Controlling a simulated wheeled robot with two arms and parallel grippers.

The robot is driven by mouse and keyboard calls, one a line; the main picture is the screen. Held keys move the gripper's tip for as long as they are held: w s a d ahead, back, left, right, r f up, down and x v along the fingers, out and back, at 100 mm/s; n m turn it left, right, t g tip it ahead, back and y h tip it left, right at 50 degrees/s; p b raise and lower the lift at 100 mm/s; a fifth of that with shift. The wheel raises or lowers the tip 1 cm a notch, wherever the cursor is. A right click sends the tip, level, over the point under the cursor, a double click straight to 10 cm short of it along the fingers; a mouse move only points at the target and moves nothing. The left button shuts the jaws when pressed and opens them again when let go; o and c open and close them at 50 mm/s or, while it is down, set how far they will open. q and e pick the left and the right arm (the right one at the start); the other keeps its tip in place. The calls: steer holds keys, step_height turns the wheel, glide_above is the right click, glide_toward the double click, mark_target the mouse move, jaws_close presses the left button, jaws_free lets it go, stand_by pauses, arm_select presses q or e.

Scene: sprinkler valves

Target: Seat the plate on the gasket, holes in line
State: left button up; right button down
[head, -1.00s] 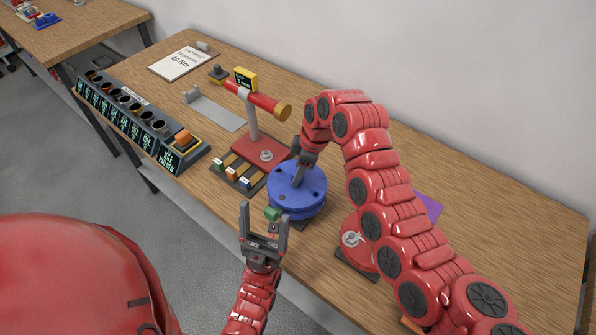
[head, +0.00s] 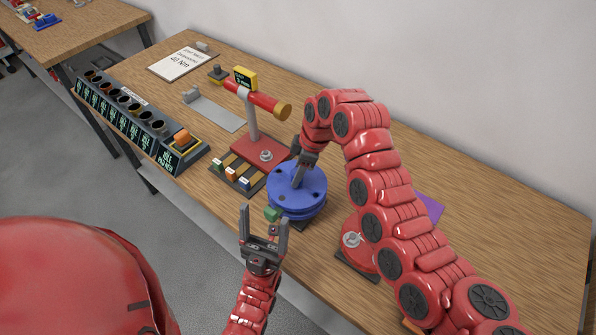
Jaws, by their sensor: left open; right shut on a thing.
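A round blue plate (head: 306,191) with holes lies level on top of a blue round body (head: 303,212) near the front edge of the bench. My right gripper (head: 299,180) reaches down from above and is shut on the plate at its middle. The gasket is not visible; the plate covers the top of the body, and I cannot tell whether the holes line up. My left gripper (head: 264,216) is open and empty, pointing up just in front of the body and apart from the plate.
Left of the plate stand a rack of small coloured blocks (head: 238,178) and a red tool on a post (head: 265,103). A dark row of sockets (head: 140,120) lines the front edge. A red base (head: 355,250) and a purple sheet (head: 430,208) are at right.

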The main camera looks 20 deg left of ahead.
steer(key=shift+f+b, duration=0.8)
steer(key=shift+f, duration=0.1)
steer(key=shift+c, duration=1.8)
jaws_free()
steer(key=shift+v, duration=1.25)
steer(key=shift+p+v, duration=0.35)
steer(key=shift+v, duration=1.2)
steer(key=shift+p+v, duration=0.8)
steer(key=shift+v, duration=0.4)
